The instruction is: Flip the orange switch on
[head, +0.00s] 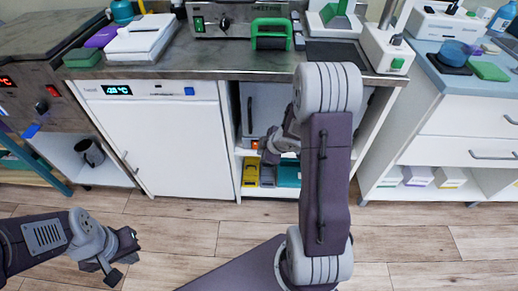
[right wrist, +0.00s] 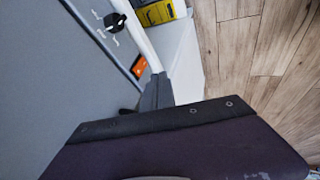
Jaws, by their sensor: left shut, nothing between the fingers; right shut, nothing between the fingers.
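The orange switch (right wrist: 139,66) is a small rocker set in a grey panel (right wrist: 60,60), seen in the right wrist view. A small orange patch (head: 254,145) shows low in the open cabinet in the head view, beside my right gripper (head: 266,151). My right gripper, shut and empty, reaches into the cabinet; its dark fingertips (right wrist: 150,100) are just below the switch in the wrist picture. I cannot tell whether they touch the panel, or which way the switch is set. My left gripper (head: 117,268) is shut and empty over the floor at lower left.
A black knob (right wrist: 115,22) sits on the same panel near the switch. Yellow boxes (head: 251,172) and a teal box (head: 289,173) lie low in the cabinet. A white fridge-like unit (head: 165,145) stands to its left. The wood floor (head: 180,235) in front is clear.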

